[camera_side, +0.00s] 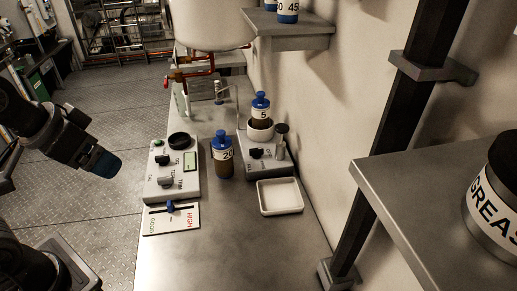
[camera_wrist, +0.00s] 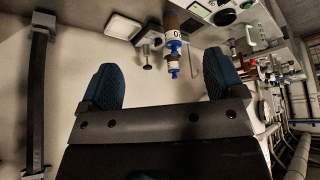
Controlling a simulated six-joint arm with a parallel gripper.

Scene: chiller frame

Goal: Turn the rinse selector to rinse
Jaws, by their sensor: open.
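I cannot read the word rinse on any control. A grey unit (camera_side: 269,167) against the wall carries a dark knob (camera_side: 256,153) and an upright lever-like part with a black top (camera_side: 281,130); this unit also shows in the wrist view (camera_wrist: 147,39). A white panel box (camera_side: 171,186) at the left of the bench carries dark knobs, a green button and a small display; their small labels are hard to read. My gripper (camera_side: 103,163) is left of the bench, apart from every control. In the wrist view its blue-tipped fingers (camera_wrist: 163,80) are spread with nothing between them.
Bottle 20 (camera_side: 223,159) stands between the two units. Bottle 5 (camera_side: 260,111) stands in a white cup on the grey unit. A white tray (camera_side: 279,196) and a slider plate (camera_side: 171,219) marked HIGH lie nearer. A shelf (camera_side: 440,185) juts out at right. The bench front is clear.

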